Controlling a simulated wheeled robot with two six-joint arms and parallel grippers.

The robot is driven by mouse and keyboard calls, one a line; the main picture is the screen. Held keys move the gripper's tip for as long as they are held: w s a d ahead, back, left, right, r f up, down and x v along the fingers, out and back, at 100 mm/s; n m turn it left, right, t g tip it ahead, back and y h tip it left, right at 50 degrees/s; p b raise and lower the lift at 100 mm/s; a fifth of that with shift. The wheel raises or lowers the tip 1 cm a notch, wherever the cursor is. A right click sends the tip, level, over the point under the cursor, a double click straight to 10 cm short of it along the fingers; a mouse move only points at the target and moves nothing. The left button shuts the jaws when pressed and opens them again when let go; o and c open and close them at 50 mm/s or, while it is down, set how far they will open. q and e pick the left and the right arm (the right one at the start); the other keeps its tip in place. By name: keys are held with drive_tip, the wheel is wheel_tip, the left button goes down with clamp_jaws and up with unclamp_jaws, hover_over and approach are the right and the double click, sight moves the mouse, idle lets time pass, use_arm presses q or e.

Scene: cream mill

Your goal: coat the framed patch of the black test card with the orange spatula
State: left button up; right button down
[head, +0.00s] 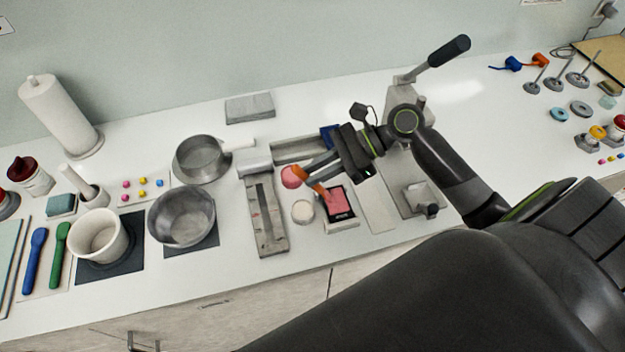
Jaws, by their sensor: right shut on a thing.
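The black test card (349,217) lies on a pale block near the front of the counter, with pink covering most of the area inside its black border. My right gripper (312,176) is shut on the orange spatula (299,172), just above and to the left of the card. The spatula slants down to the right, and its lower end is over or on the pink patch; I cannot tell if it touches. A round pot of pink stuff (290,178) is left of the card, partly behind the spatula. My left gripper is not in view.
A pale round lid or jar (302,211) stands close left of the card. A long grey slotted block (266,215) lies further left, then metal pans (181,216). A grey stand with a lever (420,195) is on the right.

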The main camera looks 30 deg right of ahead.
drive_tip(key=shift+f, duration=0.55)
drive_tip(key=shift+f+p, duration=0.15)
drive_tip(key=shift+p, duration=0.15)
idle(1.1)
drive_tip(key=shift+w+d+p, duration=0.1)
drive_tip(key=shift+w+p, duration=0.25)
drive_tip(key=shift+w, duration=0.1)
drive_tip(key=p, duration=0.3)
drive_tip(key=shift+r, duration=0.25)
drive_tip(key=shift+s, duration=0.1)
